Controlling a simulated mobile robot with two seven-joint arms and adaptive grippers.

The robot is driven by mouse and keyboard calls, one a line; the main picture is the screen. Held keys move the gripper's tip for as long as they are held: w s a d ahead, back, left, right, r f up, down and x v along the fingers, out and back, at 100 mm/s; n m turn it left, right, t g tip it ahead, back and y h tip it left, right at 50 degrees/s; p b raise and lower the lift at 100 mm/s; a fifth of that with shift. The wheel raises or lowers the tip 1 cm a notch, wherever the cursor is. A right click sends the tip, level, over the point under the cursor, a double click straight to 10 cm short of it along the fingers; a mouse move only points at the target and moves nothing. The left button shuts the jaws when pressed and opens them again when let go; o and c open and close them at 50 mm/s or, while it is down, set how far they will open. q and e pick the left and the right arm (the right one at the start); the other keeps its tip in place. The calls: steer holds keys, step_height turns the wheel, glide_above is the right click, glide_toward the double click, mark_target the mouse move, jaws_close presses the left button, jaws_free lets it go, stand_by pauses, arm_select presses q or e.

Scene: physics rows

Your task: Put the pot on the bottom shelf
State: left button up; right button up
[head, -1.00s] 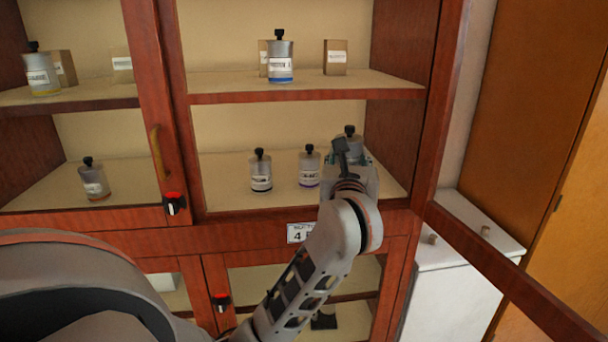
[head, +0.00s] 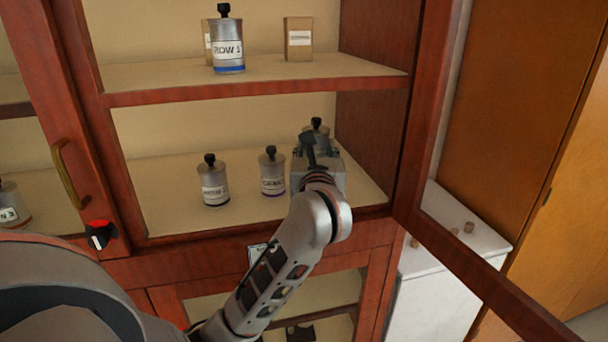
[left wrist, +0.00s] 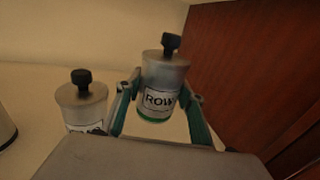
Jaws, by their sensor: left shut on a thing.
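The pot is a silver cylinder with a black knob, a white label reading "ROW" and a green band at its base (left wrist: 163,75). In the head view it shows (head: 317,128) at the right end of the cabinet's lower open shelf (head: 165,215), partly hidden by my gripper. My left gripper (head: 318,155) reaches in over the shelf's front edge. In the left wrist view its fingers (left wrist: 164,95) are shut on the pot, one on each side. The pot looks nearly upright. I cannot tell whether its base touches the shelf. My right gripper is in neither view.
Two similar silver pots (head: 213,181) (head: 272,171) stand left of my gripper. Above, a shelf (head: 150,75) holds a blue-banded pot (head: 228,40) and boxes (head: 298,38). The open door frame (head: 470,270) stands at the right, and a white cabinet (head: 440,270) is behind it.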

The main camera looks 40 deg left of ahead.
arm_select(q)
steer(key=shift+f+b, duration=0.55)
steer(key=shift+f, duration=2.4)
steer(key=o, duration=1.3)
